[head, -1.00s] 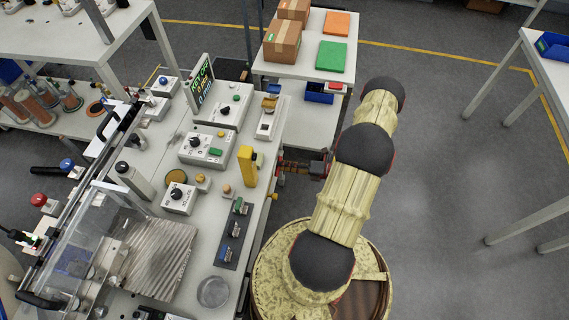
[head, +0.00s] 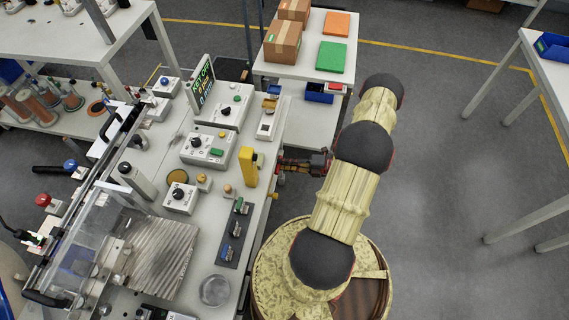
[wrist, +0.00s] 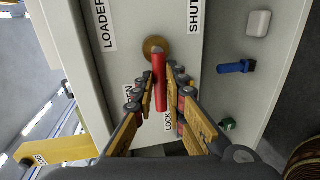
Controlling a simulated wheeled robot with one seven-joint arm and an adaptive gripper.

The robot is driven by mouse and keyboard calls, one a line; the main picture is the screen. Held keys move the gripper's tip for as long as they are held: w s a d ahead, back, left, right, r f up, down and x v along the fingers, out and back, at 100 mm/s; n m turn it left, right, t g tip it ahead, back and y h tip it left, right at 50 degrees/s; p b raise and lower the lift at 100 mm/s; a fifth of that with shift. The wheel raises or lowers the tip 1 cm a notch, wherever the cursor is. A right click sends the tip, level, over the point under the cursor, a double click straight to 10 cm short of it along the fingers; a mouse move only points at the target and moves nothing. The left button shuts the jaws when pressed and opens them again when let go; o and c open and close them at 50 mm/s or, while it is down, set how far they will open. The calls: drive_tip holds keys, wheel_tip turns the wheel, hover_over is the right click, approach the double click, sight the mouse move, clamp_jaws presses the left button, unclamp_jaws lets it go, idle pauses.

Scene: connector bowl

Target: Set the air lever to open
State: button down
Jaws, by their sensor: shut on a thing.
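The red air lever (wrist: 158,80) shows in the wrist view, pivoting on a round brass hub (wrist: 157,47) on a pale panel. It hangs from the hub toward the bottom of the picture. A SHUT label (wrist: 194,16) is at upper right, and a partly covered label ending in "EN" (wrist: 128,95) is left of the lever. My gripper (wrist: 157,88) has a finger on each side of the lever and is shut on it. In the head view my gripper (head: 287,168) is at the bench's right edge, where the lever cannot be made out.
A blue lever (wrist: 236,67), a green part (wrist: 228,124) and a white button (wrist: 258,23) are on the right of the panel. A yellow post (head: 247,166) stands on the bench close to my gripper. Grey floor (head: 450,130) right of my arm is clear.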

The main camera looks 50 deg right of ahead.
drive_tip(key=shift+d, duration=0.1)
drive_tip(key=c, duration=1.9)
unclamp_jaws()
drive_tip(key=shift+o, duration=0.5)
drive_tip(key=shift+s, duration=0.1)
drive_tip(key=v, duration=1.1)
drive_tip(key=shift+s+d, duration=0.2)
drive_tip(key=shift+s, duration=0.1)
drive_tip(key=shift+r, duration=0.1)
